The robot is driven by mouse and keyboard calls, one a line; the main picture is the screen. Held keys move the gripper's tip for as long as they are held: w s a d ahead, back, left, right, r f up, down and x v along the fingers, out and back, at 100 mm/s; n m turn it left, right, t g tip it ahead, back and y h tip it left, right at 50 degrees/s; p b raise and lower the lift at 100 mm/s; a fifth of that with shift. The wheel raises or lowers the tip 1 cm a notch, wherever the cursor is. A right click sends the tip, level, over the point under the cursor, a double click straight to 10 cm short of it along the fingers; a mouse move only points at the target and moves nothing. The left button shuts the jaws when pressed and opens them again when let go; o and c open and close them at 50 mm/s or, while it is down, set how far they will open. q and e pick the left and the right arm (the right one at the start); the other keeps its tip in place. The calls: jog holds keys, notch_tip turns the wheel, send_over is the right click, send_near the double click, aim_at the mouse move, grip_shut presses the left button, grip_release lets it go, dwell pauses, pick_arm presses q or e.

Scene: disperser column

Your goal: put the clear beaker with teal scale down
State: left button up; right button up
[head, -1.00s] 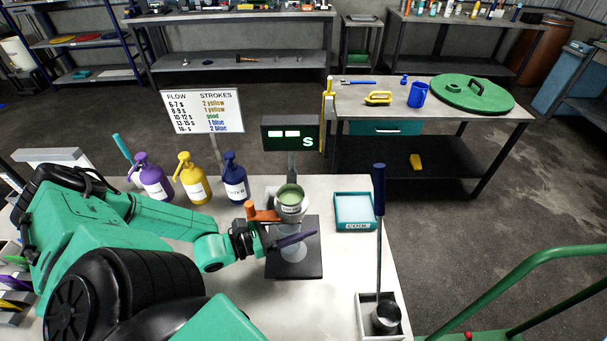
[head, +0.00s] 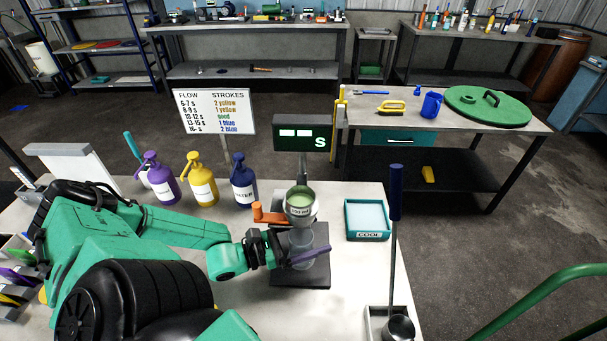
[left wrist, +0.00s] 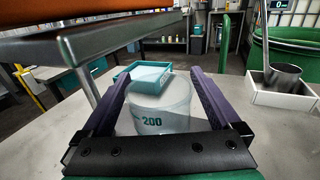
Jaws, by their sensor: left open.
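The clear beaker (head: 306,240) stands upright on the dark plate (head: 302,281), below a cup of green liquid (head: 300,203). In the left wrist view the beaker (left wrist: 152,108) shows a teal 200 mark. My left gripper (left wrist: 161,76) is open, with one purple finger on each side of the beaker. Whether the fingers touch it I cannot tell. In the head view the left gripper (head: 300,257) reaches the beaker from the left, and one finger crosses in front of its lower part. My right gripper is not in view.
A teal COOL tray (head: 367,234) lies to the right of the plate. An orange handle (head: 268,214) sticks out left of the cup. Purple, yellow and blue pump bottles (head: 201,180) stand behind my arm. A ladle (head: 397,326) stands in a white holder at the front right.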

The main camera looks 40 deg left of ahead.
pick_arm(q)
jog(key=p+v, duration=0.3)
jog(key=v, duration=0.8)
jog(key=shift+s+a+r+p, duration=0.1)
jog(key=shift+s+p, duration=0.1)
jog(key=shift+p, duration=0.15)
jog(key=shift+s+a, duration=0.15)
jog(key=shift+s, duration=0.15)
